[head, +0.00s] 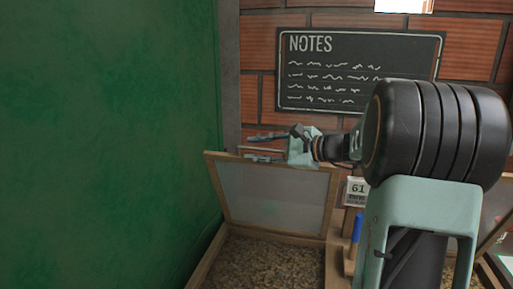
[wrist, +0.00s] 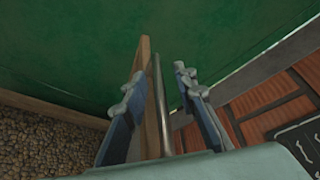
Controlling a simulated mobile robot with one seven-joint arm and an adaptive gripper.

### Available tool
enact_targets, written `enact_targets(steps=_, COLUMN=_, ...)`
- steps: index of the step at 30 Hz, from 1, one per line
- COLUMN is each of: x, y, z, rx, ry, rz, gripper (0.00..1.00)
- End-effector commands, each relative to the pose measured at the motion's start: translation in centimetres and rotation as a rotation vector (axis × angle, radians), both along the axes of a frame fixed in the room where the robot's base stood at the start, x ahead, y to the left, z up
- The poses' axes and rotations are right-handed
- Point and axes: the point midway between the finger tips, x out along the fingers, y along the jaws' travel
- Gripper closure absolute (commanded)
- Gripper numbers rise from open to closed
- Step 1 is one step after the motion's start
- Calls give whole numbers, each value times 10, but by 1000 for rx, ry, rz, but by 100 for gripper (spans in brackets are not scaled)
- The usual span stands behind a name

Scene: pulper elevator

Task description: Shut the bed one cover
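The bed one cover (head: 275,195), a wood-framed translucent panel, stands raised and tilted back at the far end of a bed (head: 205,270) filled with brown granular material. My gripper (head: 250,148) is at the cover's top edge, reaching in from the right. Gaps show beside the wood, so the fingers do not appear clamped. I cannot tell whether either finger touches it.
A green wall (head: 110,140) stands close on the left. A brick wall with a notes board (head: 360,70) is behind. A card marked 61 (head: 357,191) and a blue object (head: 357,228) are right of the bed. Another cover (head: 495,215) shows partly at the right edge.

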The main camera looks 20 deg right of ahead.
Motion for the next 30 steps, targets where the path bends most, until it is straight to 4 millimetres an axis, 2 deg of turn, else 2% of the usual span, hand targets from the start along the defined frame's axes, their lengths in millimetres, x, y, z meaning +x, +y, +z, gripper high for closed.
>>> enact_targets(steps=8, x=1, y=1, z=-1, rx=0, ry=0, rz=0, gripper=75)
enact_targets(steps=15, x=1, y=1, z=-1, rx=0, ry=0, rz=0, gripper=100)
enact_targets(steps=30, x=0, y=1, z=-3, rx=-3, ry=-3, rz=0, gripper=100)
